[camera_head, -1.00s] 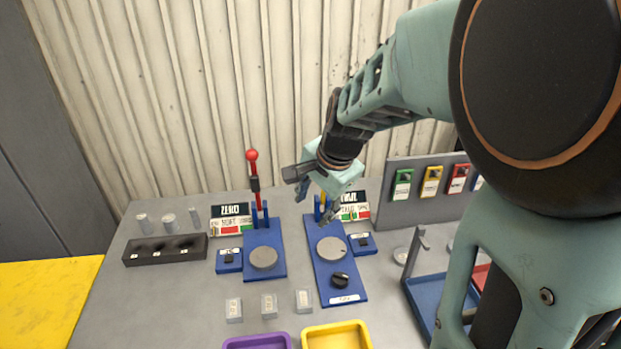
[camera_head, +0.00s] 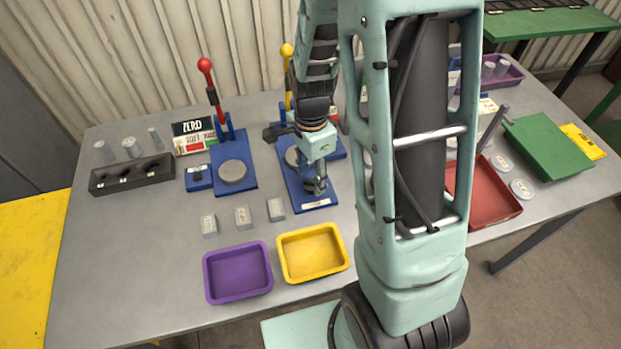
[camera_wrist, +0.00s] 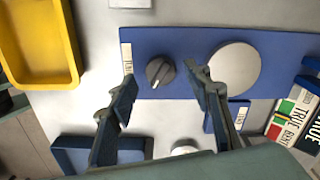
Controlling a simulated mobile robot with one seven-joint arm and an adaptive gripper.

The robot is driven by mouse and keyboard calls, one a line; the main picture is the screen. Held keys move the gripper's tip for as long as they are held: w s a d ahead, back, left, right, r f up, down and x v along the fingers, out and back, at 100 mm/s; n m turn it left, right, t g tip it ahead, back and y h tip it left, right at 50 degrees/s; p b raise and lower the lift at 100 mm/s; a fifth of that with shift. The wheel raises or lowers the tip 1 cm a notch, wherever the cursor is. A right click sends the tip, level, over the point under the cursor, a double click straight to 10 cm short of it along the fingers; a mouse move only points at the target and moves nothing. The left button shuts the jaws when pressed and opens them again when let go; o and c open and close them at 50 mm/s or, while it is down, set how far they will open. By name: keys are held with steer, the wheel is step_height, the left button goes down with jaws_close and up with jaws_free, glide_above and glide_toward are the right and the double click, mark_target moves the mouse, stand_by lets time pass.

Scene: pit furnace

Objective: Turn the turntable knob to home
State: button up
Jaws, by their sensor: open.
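The turntable knob (camera_wrist: 159,72) is a dark round knob with a raised grip bar. It sits on the blue base plate (camera_wrist: 180,42), between a white label and the grey round turntable disc (camera_wrist: 233,70) in the wrist view. My gripper (camera_wrist: 160,85) is open, with one finger on each side of the knob in that view. I cannot tell whether either finger touches it. In the head view my gripper (camera_head: 318,185) is over the front part of the right blue plate (camera_head: 318,201) and hides the knob. The yellow-topped lever (camera_head: 287,55) stands at the plate's rear.
A second blue plate (camera_head: 240,186) with a red lever (camera_head: 208,75) stands to the left. Purple (camera_head: 238,296) and yellow (camera_head: 312,277) trays lie in front. Small grey blocks (camera_head: 243,217) sit between plates and trays. A red tray (camera_head: 490,212) is right of my arm.

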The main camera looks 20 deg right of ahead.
mark_target(311, 185)
steer(key=shift+f, duration=1.1)
steer(key=c, duration=1.1)
